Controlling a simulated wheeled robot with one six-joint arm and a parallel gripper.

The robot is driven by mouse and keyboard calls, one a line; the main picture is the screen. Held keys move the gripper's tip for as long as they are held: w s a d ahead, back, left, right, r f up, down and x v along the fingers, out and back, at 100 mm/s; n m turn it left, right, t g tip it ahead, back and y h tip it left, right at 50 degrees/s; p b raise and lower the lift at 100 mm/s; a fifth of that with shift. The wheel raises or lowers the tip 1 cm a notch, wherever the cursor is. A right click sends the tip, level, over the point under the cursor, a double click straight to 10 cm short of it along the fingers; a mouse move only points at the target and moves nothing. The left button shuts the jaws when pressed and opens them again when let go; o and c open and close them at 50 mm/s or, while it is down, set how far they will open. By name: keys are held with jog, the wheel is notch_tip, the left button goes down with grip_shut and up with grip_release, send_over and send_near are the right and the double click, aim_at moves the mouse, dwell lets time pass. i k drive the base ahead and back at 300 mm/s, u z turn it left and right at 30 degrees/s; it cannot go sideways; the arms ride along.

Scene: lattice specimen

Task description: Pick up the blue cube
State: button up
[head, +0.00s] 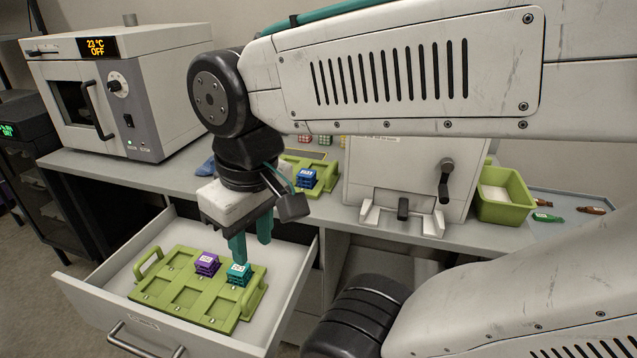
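The blue cube (307,178) is a lattice block with a label on top. It sits in a small green tray (326,171) on the bench, to the right of and behind my gripper. My gripper (252,251) points down over the open drawer, with its two teal fingers apart. The nearer fingertip overlaps the top of a teal cube (239,274) in the picture; I cannot tell whether they touch. A purple cube (207,263) sits left of the teal one. Both are in a larger green tray (188,296) with several empty places.
The drawer (137,338) stands open below the bench (180,176). A white oven (125,88) stands at the left. A grey-white device with a crank (395,180) and a green bin (505,205) stand right of the blue cube. Several small cubes lie behind my arm.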

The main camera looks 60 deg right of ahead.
aim_at(307, 177)
jog(key=k, duration=0.8)
jog(key=z, duration=0.9)
